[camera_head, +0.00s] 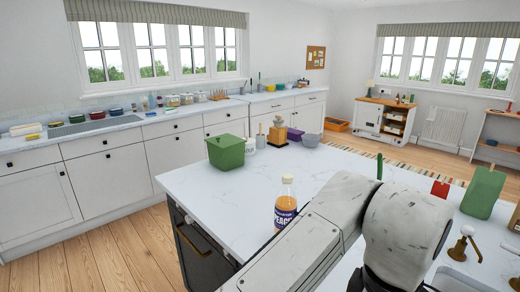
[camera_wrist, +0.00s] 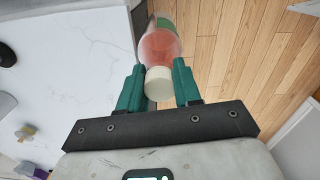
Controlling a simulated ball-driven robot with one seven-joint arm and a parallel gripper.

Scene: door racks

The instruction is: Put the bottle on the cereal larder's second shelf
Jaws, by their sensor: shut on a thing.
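The bottle (camera_head: 286,203) is clear with orange contents, a pale cap and a dark label reading "PEACH". In the head view it is upright by the near edge of the white island worktop, its lower part cut off by my arm. In the wrist view my gripper (camera_wrist: 159,67) has its teal fingers shut on the bottle (camera_wrist: 161,43) near its neck, the white cap between them. The bottle's body there overlaps the wood floor beside the worktop edge. I cannot tell whether its base touches anything. No cereal larder or its second shelf can be made out.
The island worktop (camera_head: 240,194) carries a green bin (camera_head: 226,152), a wooden block (camera_head: 278,133) and a purple item (camera_head: 295,135) at its far end. A green board (camera_head: 483,192) and brass taps (camera_head: 462,243) are at right. Wood floor (camera_head: 120,246) lies free at left.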

